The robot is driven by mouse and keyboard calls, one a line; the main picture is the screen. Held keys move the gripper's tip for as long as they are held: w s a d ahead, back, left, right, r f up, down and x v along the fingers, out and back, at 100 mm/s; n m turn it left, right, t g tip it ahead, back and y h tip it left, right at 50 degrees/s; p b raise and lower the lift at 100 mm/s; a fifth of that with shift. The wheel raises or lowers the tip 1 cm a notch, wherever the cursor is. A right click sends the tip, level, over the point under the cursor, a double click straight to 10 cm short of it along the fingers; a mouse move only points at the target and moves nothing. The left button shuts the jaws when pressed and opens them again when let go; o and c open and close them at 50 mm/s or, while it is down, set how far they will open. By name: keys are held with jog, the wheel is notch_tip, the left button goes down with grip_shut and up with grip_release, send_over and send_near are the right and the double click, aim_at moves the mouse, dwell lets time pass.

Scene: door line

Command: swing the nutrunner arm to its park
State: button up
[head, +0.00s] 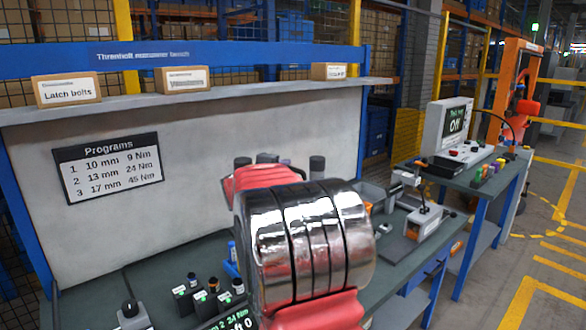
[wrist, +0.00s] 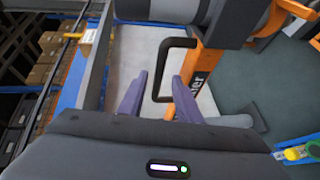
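In the wrist view, my gripper (wrist: 159,78) is open, with its two purple-grey fingers apart. A black loop handle (wrist: 158,72) is in front of it, and the handle's upright bar shows between the fingertips with a gap on both sides. I cannot tell whether the fingertips reach around the bar. The handle joins an orange part with dark lettering (wrist: 205,65), apparently the nutrunner arm, below a dark cylindrical body (wrist: 165,10). In the head view my own red and chrome arm covers the middle, hiding my gripper and the nutrunner arm. I cannot make out a park.
In the head view, the bench (head: 160,265) has a Programs sign (head: 108,168) on its back panel and boxes such as the Latch bolts box (head: 67,90) on its shelf (head: 215,95). A monitor (head: 452,128) reading "Off" stands at right. Floor (head: 510,280) at far right is clear.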

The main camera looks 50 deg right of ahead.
jog(key=x, duration=0.8)
jog(key=shift+w+d, duration=0.15)
jog(key=shift+d, duration=0.15)
jog(key=shift+c, duration=0.5)
jog(key=shift+f, duration=0.1)
grip_shut()
